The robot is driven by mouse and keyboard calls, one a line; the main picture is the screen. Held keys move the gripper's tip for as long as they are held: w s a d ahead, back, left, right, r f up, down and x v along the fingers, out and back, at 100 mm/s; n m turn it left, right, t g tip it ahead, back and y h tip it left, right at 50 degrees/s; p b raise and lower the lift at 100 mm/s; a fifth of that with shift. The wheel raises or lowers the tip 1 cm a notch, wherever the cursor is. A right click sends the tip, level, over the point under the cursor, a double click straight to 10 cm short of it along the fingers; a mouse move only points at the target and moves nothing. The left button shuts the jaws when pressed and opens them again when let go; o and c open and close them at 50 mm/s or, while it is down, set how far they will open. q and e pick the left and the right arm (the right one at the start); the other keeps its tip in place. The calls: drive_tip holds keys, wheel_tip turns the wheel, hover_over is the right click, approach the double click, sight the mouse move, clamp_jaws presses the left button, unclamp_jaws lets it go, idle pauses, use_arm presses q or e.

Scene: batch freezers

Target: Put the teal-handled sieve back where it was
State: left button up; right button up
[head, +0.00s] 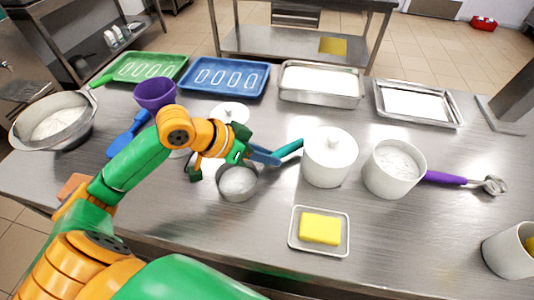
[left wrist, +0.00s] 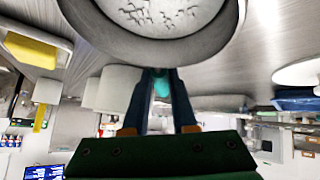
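The sieve is a round grey metal bowl (head: 238,187) holding white powder, with a teal handle (head: 289,148) pointing up and right. My left gripper (head: 265,155) has its blue fingers closed around the handle. In the left wrist view the teal handle (left wrist: 168,90) sits between the fingertips (left wrist: 161,85), and the grey bowl (left wrist: 105,38) fills the top. The handle's far end is close to the lidded white canister (head: 329,163); I cannot tell whether they touch. Bowl clearance above the counter is unclear. My right gripper is not in view.
An open white canister (head: 395,170) of powder and a purple-handled scoop (head: 445,178) are to the right. A butter dish (head: 297,242) is in front. Trays (head: 258,80) line the back. A large metal bowl (head: 85,120) is left. The counter's front right is mostly clear.

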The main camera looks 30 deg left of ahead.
use_arm(q)
drive_tip(key=o, duration=0.4)
drive_tip(key=shift+o, duration=0.2)
drive_tip(key=shift+r, duration=0.1)
drive_tip(key=b+v, duration=0.1)
drive_tip(key=v, duration=1.1)
